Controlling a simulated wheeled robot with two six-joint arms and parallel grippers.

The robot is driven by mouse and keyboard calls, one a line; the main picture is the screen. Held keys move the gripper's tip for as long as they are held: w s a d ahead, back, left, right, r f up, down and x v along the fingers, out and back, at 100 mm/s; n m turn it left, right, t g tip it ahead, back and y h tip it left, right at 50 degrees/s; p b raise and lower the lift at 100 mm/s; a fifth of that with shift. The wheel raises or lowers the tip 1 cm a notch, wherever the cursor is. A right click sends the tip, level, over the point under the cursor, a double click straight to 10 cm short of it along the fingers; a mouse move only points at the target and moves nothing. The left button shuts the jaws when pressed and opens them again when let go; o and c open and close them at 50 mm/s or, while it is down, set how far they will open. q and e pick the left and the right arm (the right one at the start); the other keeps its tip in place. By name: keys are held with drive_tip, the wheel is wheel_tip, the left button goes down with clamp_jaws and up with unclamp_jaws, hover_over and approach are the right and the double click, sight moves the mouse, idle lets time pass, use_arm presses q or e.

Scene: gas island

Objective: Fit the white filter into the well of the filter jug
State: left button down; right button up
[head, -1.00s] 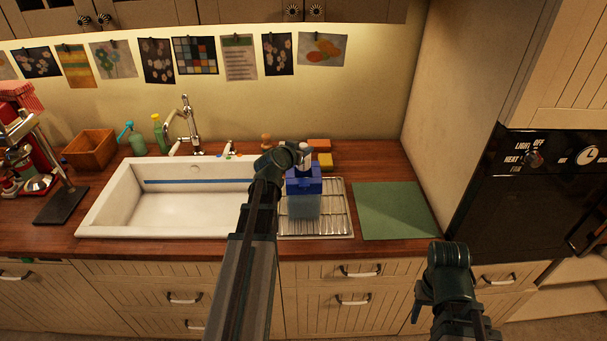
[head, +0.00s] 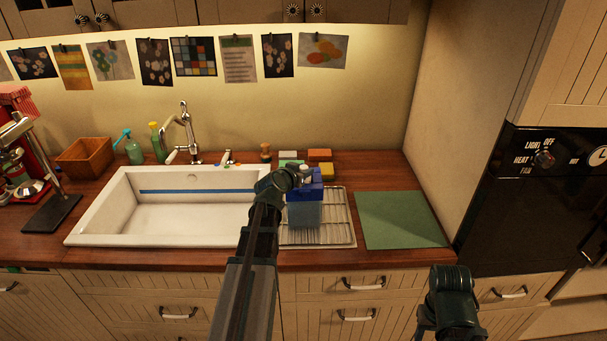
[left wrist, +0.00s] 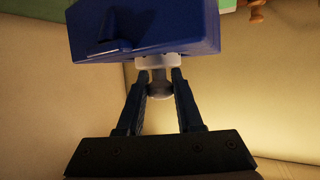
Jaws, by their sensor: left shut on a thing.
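The filter jug (head: 305,212) stands upright on the wire drying rack right of the sink, with a blue top and a clear bluish body. My left gripper (left wrist: 159,78) is shut on the white filter (left wrist: 156,63) directly over the jug's blue top (left wrist: 150,28). In the left wrist view the filter's wide white end meets the edge of the blue top. How deep it sits in the well is hidden. In the head view my left wrist partly covers the filter and the jug's top. My right arm shows at the lower right; its gripper fingers are not visible.
The wire rack (head: 340,222) lies under the jug. A white sink (head: 130,233) is to the left and a green mat (head: 400,220) to the right. Sponges (head: 319,155) and a wooden-handled brush (head: 265,151) stand behind. The mat is clear.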

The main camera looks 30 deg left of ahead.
use_arm(q)
drive_tip(key=shift+f, duration=0.2)
drive_tip(key=c, duration=0.6)
unclamp_jaws()
drive_tip(key=shift+o, duration=0.2)
drive_tip(key=shift+r, duration=0.15)
drive_tip(key=shift+s+r, duration=0.2)
drive_tip(key=shift+r, duration=0.05)
drive_tip(key=p+v, duration=0.4)
drive_tip(key=v, duration=0.7)
drive_tip(key=shift+s, duration=0.2)
drive_tip(key=shift+d, duration=0.15)
